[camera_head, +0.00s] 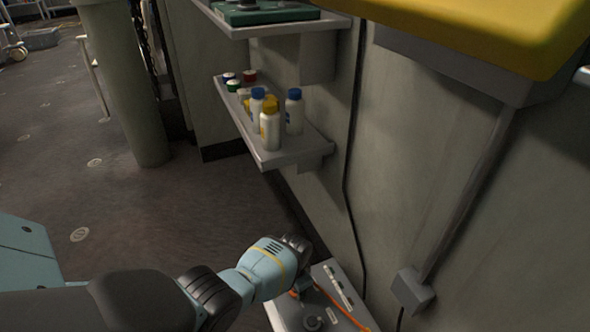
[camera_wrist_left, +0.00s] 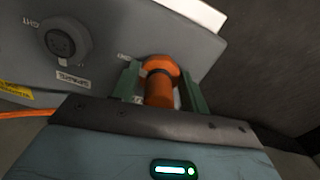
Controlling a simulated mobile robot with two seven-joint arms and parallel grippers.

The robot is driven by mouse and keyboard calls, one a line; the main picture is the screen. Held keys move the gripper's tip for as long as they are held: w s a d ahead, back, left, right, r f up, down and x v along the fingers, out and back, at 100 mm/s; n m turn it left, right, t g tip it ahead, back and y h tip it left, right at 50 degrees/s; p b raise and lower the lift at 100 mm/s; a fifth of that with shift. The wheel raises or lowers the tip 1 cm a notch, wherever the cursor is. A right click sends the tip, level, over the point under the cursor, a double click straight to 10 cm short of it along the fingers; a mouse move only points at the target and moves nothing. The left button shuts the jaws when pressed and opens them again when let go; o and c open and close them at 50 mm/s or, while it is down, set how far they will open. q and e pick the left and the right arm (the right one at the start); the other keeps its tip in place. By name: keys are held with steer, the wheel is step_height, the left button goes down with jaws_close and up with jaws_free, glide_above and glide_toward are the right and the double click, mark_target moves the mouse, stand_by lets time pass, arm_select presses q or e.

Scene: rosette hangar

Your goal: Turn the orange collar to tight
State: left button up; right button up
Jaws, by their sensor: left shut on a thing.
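The orange collar (camera_wrist_left: 160,88) shows in the left wrist view, with a dark ring around it, on the face of a grey panel box. My left gripper (camera_wrist_left: 163,86) is shut on it, one green finger on each side. In the head view the grey box (camera_head: 330,270) stands low by the wall, and my left gripper (camera_head: 303,284) reaches its top; the collar is mostly hidden there by my wrist. A small label beside the collar is too blurred to read, so I cannot tell its setting. My right gripper is not in view.
A black round knob (camera_wrist_left: 66,40) sits beside the collar on the box. An orange cable (camera_head: 342,308) runs across the box. A wall shelf (camera_head: 285,155) with several bottles is above, and a yellow-topped unit (camera_head: 480,30) juts out at upper right. The floor at left is open.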

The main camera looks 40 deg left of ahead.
arm_select(q)
steer(key=shift+s, duration=0.1)
steer(key=o, duration=0.9)
steer(key=shift+o, duration=0.4)
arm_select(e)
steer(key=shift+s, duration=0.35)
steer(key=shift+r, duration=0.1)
arm_select(q)
step_height(320, 180, up, 8)
steer(key=p, duration=0.5)
steer(key=shift+f, duration=0.1)
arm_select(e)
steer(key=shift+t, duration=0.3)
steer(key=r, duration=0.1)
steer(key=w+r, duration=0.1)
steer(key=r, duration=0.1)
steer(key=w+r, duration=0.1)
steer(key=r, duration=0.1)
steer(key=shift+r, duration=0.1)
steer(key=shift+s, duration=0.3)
